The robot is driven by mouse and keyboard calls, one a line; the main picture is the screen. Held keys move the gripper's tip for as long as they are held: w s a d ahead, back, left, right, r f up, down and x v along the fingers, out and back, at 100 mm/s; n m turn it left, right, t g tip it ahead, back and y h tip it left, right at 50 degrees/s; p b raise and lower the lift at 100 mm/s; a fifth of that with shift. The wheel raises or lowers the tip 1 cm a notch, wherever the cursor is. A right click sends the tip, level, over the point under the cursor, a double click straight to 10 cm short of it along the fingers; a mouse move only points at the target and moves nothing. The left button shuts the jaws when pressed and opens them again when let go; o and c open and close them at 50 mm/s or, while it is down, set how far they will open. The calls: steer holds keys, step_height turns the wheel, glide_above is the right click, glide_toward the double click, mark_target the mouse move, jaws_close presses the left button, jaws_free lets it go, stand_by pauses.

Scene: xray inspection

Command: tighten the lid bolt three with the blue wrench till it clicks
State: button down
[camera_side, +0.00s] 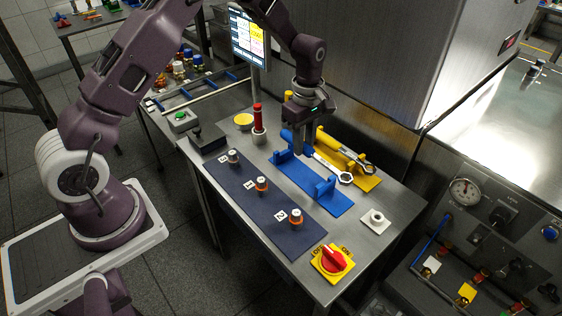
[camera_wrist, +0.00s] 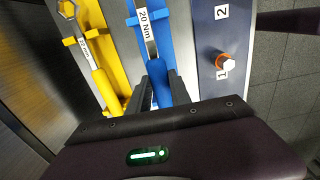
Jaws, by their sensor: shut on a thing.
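The blue wrench has a blue handle and a silver shaft labelled "20 Nm" in the wrist view (camera_wrist: 146,25). Its ring end (camera_side: 346,178) points to the lower right in the side view, and it lies along the blue rack (camera_side: 318,192). My gripper (camera_side: 303,150) points down and is shut on the blue handle, with its fingers either side of it in the wrist view (camera_wrist: 160,92). Lid bolt three (camera_side: 233,156) stands upright beside label 3 on the dark blue plate (camera_side: 262,212), left of the gripper and apart from it.
Bolts one (camera_side: 261,184) and two (camera_side: 296,217) stand on the same plate. A yellow rack (camera_side: 362,183) with another wrench (camera_wrist: 77,20) lies alongside the blue one. A red-topped post (camera_side: 258,117) stands behind the plate. A red knob on yellow (camera_side: 333,259) sits at the front edge.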

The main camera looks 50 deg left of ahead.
steer(key=shift+r, duration=0.25)
steer(key=shift+s+a, duration=0.1)
steer(key=shift+a, duration=0.3)
steer(key=s+a+r+n, duration=0.1)
steer(key=s+a+n, duration=0.2)
steer(key=s+a, duration=0.35)
steer(key=s+a+r+n, duration=0.1)
steer(key=s+a+n, duration=0.25)
steer(key=a, duration=0.55)
steer(key=s+a+n, duration=0.2)
steer(key=s, duration=0.5)
steer(key=s+a+n, duration=0.3)
steer(key=s, duration=0.4)
steer(key=shift+s+a+r, duration=0.2)
steer(key=shift+a+r, duration=0.05)
steer(key=shift+r, duration=0.05)
steer(key=shift+n, duration=0.25)
